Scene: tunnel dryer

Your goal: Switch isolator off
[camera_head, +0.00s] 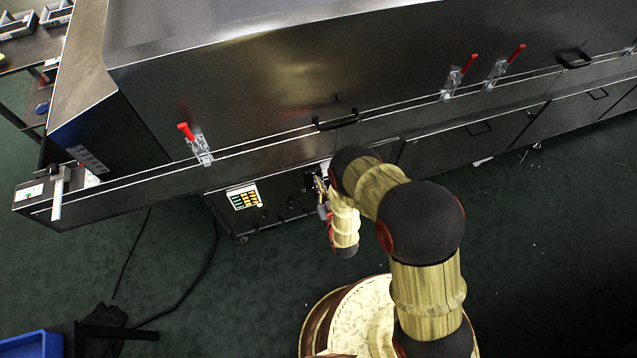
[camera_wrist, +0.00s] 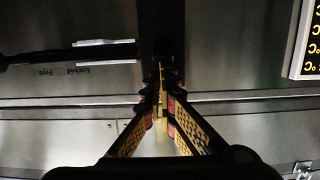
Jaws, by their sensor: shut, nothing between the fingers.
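My gripper (camera_head: 322,187) is at the front of the dark steel dryer, beside the lower panel, partly hidden by my arm in the head view. In the wrist view my gripper (camera_wrist: 162,78) is shut and empty, its two fingers meeting at the tips. A dark vertical strip (camera_wrist: 161,25) is directly behind the fingertips. I cannot tell whether the tips touch it. I cannot clearly pick out the isolator or read its position in either view; the area by the fingertips is dark and partly covered by the fingers.
A control display (camera_head: 243,196) is left of my gripper; it also shows in the wrist view (camera_wrist: 312,45). A black handle (camera_head: 336,120) and red-handled clamps (camera_head: 195,145) are above. A black bar (camera_wrist: 70,54) lies near inverted lettering. Cables cross the green floor.

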